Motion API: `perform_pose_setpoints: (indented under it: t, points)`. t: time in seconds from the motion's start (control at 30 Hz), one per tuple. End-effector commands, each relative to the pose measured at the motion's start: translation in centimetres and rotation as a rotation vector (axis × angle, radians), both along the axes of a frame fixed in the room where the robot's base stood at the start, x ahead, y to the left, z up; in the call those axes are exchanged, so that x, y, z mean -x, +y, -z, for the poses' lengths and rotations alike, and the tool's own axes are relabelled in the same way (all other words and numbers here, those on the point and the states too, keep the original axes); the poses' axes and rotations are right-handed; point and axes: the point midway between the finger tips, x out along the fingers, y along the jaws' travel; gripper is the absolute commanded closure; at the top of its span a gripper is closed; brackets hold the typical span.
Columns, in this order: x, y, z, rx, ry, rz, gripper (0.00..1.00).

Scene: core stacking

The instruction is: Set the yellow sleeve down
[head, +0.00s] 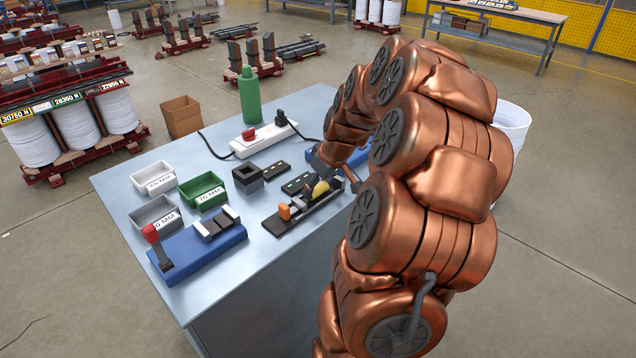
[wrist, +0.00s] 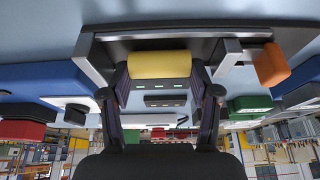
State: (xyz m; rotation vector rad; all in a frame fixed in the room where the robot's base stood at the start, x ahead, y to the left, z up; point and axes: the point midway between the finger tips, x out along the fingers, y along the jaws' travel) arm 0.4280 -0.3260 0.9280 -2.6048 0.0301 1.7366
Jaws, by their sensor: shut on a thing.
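The yellow sleeve (head: 321,188) is at a dark rail-like fixture (head: 297,214) near the front right of the table. In the wrist view the yellow sleeve (wrist: 158,65) spans between the fingers of my gripper (wrist: 160,78), which is shut on it. The dark fixture (wrist: 205,32) lies right beside the sleeve there. I cannot tell whether the sleeve rests on it or hangs just above. In the head view my arm partly hides my gripper (head: 327,180) and the fixture's far end.
An orange block (head: 284,212) sits at the fixture's left end.

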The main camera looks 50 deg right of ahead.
Motion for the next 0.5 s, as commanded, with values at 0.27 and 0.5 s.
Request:
perform_pose_setpoints:
  t: [0.27,0.5]
  points:
    - [0.01,0.02,0.36,-0.001,0.001,0.001,0.62]
    - [0.02,0.03,0.36,-0.001,0.001,0.001,0.21]
